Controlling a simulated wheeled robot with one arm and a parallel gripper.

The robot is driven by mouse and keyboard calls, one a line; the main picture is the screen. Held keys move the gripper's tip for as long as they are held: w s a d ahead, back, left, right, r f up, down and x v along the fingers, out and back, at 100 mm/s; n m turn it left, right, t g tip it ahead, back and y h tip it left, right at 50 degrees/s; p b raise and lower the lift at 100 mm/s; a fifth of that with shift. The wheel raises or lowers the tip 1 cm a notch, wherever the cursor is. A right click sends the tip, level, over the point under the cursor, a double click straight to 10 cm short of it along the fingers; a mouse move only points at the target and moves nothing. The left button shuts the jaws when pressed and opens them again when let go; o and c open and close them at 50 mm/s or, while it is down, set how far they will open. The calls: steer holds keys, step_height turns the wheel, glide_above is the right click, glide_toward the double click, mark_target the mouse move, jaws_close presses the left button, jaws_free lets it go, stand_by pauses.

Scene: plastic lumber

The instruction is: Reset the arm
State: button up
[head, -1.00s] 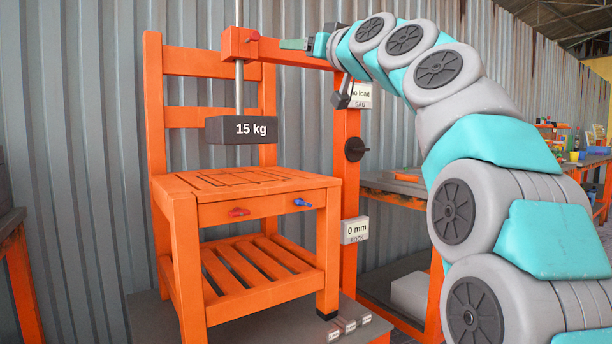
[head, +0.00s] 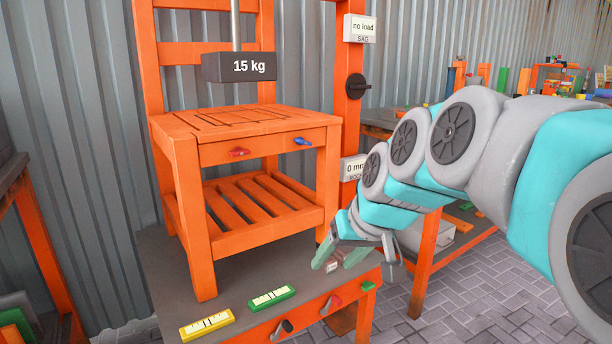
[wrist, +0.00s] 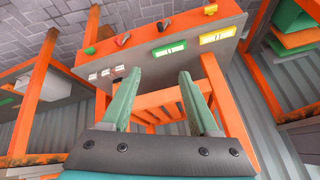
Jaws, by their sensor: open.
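My gripper (head: 338,252) is low at the right front of the orange chair, near the corner of the grey platform (head: 172,268) that the chair stands on. In the wrist view its two green fingers (wrist: 158,95) are spread apart with nothing between them.
A 15 kg weight (head: 238,66) hangs on a rod above the seat. An orange post with "no load" (head: 362,28) stands behind. Open paved floor (head: 470,285) lies right.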

steer(key=s+d+f+g+h, duration=0.1)
steer(key=s+d+f+g, duration=0.1)
steer(key=s+f, duration=0.3)
steer(key=s+d+f+m+g+h+p, duration=0.1)
steer(key=s+d+f, duration=0.3)
steer(key=s, duration=0.9)
steer(key=s+d+f+m+g+h, duration=0.1)
steer(key=s+d+f+g, duration=0.2)
steer(key=s+f, duration=0.5)
steer(key=shift+s+d+f+g+h, duration=0.15)
steer(key=shift+s+d+g+h, duration=0.2)
steer(key=shift+s+g, duration=0.3)
